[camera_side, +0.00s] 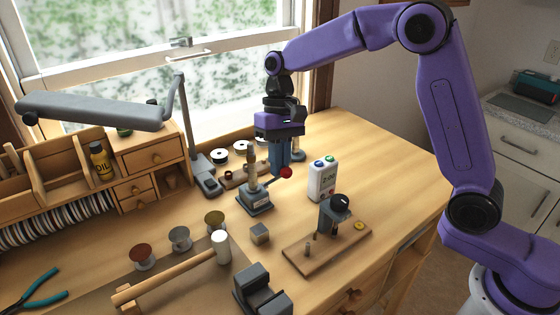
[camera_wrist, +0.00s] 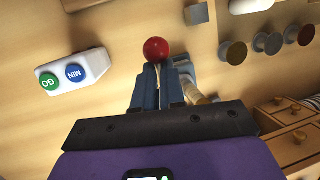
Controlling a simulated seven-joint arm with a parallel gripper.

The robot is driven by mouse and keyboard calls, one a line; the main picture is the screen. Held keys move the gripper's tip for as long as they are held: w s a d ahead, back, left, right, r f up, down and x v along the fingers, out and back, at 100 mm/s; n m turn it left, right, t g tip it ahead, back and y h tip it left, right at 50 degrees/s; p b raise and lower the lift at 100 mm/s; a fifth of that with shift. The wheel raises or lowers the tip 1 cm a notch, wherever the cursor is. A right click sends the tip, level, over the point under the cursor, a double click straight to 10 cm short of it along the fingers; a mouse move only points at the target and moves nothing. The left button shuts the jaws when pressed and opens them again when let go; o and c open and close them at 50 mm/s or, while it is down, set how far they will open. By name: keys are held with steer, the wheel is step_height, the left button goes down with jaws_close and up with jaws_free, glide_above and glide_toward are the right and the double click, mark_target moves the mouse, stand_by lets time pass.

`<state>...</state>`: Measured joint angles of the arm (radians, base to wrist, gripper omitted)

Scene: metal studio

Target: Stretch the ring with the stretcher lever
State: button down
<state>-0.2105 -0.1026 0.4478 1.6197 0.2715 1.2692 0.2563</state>
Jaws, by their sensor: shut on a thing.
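The stretcher (camera_side: 256,203) stands on the bench, a grey base with a tan upright post (camera_side: 252,168). Its lever ends in a red ball knob (camera_side: 286,172). In the wrist view the red knob (camera_wrist: 156,50) shows just beyond my fingertips, and part of the stretcher (camera_wrist: 183,68) shows behind them. My gripper (camera_side: 280,168) points down beside the post, with its blue fingers close together on the lever just behind the knob. In the wrist view my gripper (camera_wrist: 160,72) hides most of the lever. I cannot make out the ring clearly; it may be on the post.
A white timer (camera_side: 322,180) with green and blue buttons stands right of the stretcher. A wooden board with a black-knobbed tool (camera_side: 335,215) lies in front. A small grey block (camera_side: 259,234), a mallet (camera_side: 180,270) and several spools are nearby. A lamp (camera_side: 95,110) overhangs the left.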

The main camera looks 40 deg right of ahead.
steer(key=shift+w+a, duration=0.15)
steer(key=shift+a, duration=0.2)
steer(key=c, duration=1.2)
jaws_free()
steer(key=shift+o, duration=1.1)
steer(key=shift+d, duration=0.15)
steer(key=v, duration=1.7)
steer(key=shift+d+r, duration=0.1)
steer(key=shift+r, duration=0.05)
steer(key=shift+c, duration=0.2)
